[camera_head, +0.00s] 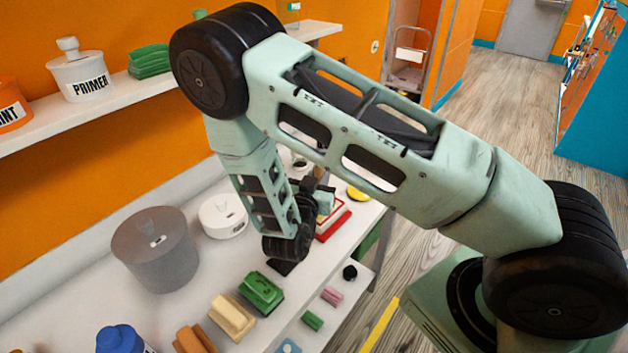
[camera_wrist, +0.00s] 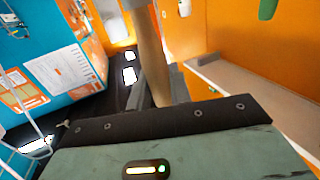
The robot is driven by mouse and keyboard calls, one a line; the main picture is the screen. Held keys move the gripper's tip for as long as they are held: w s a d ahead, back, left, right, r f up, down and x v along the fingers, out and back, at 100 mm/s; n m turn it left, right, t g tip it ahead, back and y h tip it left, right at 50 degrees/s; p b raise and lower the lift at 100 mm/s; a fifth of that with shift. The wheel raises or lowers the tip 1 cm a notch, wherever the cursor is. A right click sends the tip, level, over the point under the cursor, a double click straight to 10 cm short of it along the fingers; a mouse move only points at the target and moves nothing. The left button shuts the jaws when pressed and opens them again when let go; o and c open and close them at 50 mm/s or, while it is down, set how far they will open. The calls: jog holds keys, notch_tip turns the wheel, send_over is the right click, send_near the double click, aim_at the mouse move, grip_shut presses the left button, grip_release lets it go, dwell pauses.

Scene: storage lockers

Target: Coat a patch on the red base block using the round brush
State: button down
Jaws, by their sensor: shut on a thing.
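My gripper (camera_head: 318,196) is over the far end of the white counter, largely hidden behind my forearm and wrist in the head view. In the wrist view my gripper (camera_wrist: 160,92) is shut on a tan wooden cylindrical handle (camera_wrist: 152,58), which appears to be the round brush's. The brush's bristle end cannot be made out in either view. A red block (camera_head: 335,231) with a pale upper part lies on the counter just right of and below my gripper in the head view. Whether the brush touches it cannot be told.
A grey lidded pot (camera_head: 155,255) and a white round container (camera_head: 223,217) stand left of my gripper. Green (camera_head: 262,291) and cream (camera_head: 232,317) blocks sit nearer. A yellow round thing (camera_head: 357,194) lies beyond the red block. A shelf holds a primer pot (camera_head: 82,78).

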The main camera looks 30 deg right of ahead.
jog(key=shift+w+d, duration=0.1)
jog(key=shift+d, duration=0.2)
jog(key=shift+f+b, duration=0.3)
jog(key=shift+b, duration=0.05)
dwell(0.3)
jog(key=shift+d, duration=0.15)
dwell(0.3)
jog(key=shift+w+d+b, duration=0.15)
jog(key=shift+w+d, duration=0.1)
jog(key=shift+d, duration=0.45)
jog(key=shift+w+d+b, duration=0.15)
jog(key=shift+w+d, duration=0.1)
jog(key=shift+d, duration=0.45)
jog(key=d, duration=0.1)
jog(key=w+d+b, duration=0.1)
jog(key=d, duration=0.1)
jog(key=shift+d, duration=0.1)
